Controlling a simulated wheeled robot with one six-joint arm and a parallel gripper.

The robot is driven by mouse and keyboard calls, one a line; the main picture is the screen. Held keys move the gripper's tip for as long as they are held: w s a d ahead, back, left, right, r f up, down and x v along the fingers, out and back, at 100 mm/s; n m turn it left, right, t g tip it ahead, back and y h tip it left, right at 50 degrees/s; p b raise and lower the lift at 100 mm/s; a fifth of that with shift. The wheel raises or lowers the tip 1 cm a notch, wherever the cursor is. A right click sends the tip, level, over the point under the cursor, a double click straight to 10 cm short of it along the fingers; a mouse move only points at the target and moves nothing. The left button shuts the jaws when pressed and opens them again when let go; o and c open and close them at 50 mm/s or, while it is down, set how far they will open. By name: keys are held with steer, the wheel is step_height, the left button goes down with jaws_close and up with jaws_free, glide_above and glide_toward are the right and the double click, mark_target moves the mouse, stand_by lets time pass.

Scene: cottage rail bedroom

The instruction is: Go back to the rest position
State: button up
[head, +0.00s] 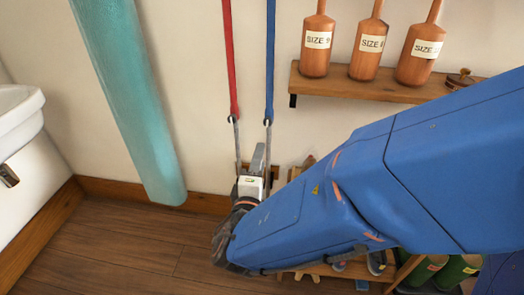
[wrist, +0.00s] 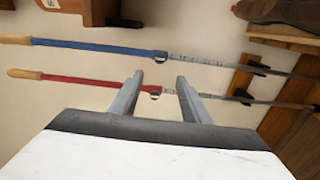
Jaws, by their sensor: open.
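My gripper (wrist: 160,84) is open, its two fingers apart with nothing gripped between them. In the head view my gripper (head: 256,168) is near the wall, at the lower ends of two hanging long-handled tools. The red tool (wrist: 90,82) crosses behind my fingertips in the wrist view; whether they touch it I cannot tell. The blue tool (wrist: 100,46) runs beside it, beyond the fingertips. Both have wooden grips and thin metal shafts. In the head view the red tool (head: 230,60) and the blue tool (head: 270,60) hang upright.
A wooden shelf (head: 350,86) with several labelled brown shoe trees, one marked SIZE 9 (head: 317,50), is at upper right. A teal column (head: 130,90) leans left of the tools. A white basin (head: 18,115) is at the left edge. Open wooden floor (head: 130,250) lies at lower left.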

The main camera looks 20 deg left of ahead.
steer(key=shift+s+d, duration=0.15)
steer(key=shift+s, duration=0.5)
